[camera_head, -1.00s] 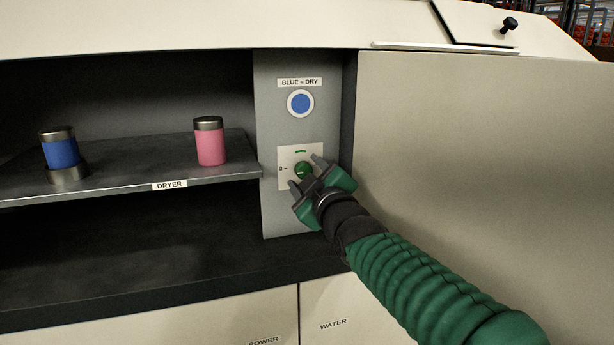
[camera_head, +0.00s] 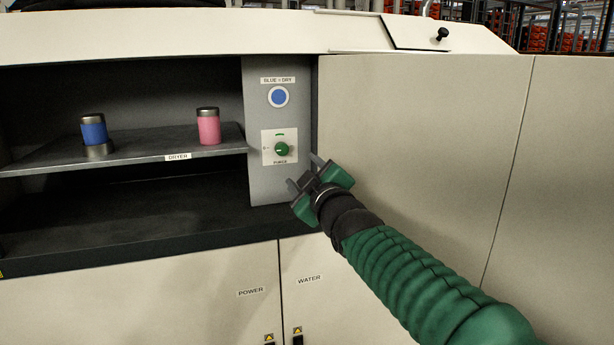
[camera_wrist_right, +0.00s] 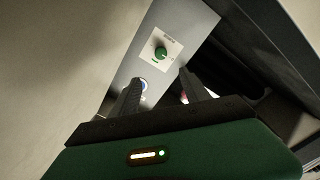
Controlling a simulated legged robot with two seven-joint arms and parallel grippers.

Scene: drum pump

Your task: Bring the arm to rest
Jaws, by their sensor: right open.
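My right gripper (camera_head: 305,175) is open and empty in the head view, at the lower right of the grey control panel. The green knob (camera_head: 282,149) on its white plate shows clear of the fingers. In the right wrist view the two dark fingertips (camera_wrist_right: 158,88) stand apart, with the green knob (camera_wrist_right: 161,53) beyond them and nothing between them. My right arm comes in from the lower right. My left gripper is in neither view.
A blue canister (camera_head: 94,130) stands on a round metal base and a pink canister (camera_head: 209,127) stands on the dryer shelf (camera_head: 150,157). A blue disc (camera_head: 278,97) is above the knob. A cream panel (camera_head: 420,130) lies to the right, beside my arm. Power and water doors are below.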

